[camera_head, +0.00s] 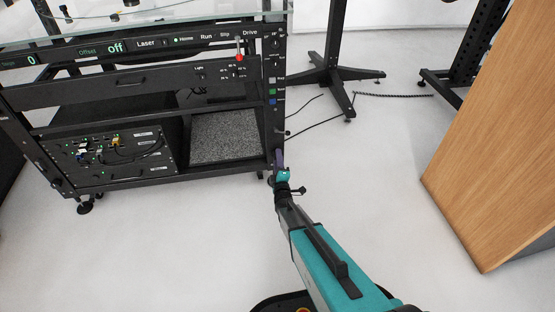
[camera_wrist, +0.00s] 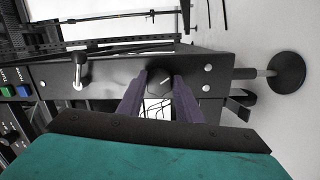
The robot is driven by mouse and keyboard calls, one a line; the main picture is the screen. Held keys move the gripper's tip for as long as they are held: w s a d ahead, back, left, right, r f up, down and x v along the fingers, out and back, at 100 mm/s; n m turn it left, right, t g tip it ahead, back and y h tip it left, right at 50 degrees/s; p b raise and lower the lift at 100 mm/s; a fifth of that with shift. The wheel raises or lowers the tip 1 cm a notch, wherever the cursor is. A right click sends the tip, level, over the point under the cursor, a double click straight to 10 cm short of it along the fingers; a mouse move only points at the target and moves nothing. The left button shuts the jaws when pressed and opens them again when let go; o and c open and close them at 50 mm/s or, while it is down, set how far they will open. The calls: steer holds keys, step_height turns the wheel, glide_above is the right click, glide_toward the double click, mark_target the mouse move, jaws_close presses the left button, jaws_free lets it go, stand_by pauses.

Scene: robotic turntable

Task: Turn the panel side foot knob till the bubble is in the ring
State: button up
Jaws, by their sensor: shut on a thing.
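My gripper (camera_wrist: 160,92) has purple fingers, one on each side of a dark round knob (camera_wrist: 160,80) with a pale mark line. It is shut on this knob, which sits on the black frame post (camera_wrist: 115,72). A levelling foot (camera_wrist: 287,70) with a round pad and a stem is at the right end of the post in the wrist view. In the head view my gripper (camera_head: 279,158) is at the lower right corner of the black rack, and the knob is hidden there. I cannot make out a bubble or ring in either view.
A small lever (camera_wrist: 80,70) stands out from the post to the left of the knob in the wrist view. The rack's front panel (camera_head: 130,45) has lit labels and a red-tipped lever (camera_head: 239,56). A wooden cabinet (camera_head: 495,150) is at the right, with clear floor between.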

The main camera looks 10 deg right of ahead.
steer(key=shift+n, duration=1.3)
steer(key=shift+r, duration=0.1)
steer(key=o, duration=1)
steer(key=shift+s, duration=0.15)
steer(key=s+p, duration=0.1)
steer(key=s, duration=0.3)
steer(key=s+p, duration=0.1)
steer(key=s, duration=0.4)
steer(key=s+a+f+p, duration=0.1)
steer(key=s, duration=0.3)
steer(key=shift+s, duration=0.25)
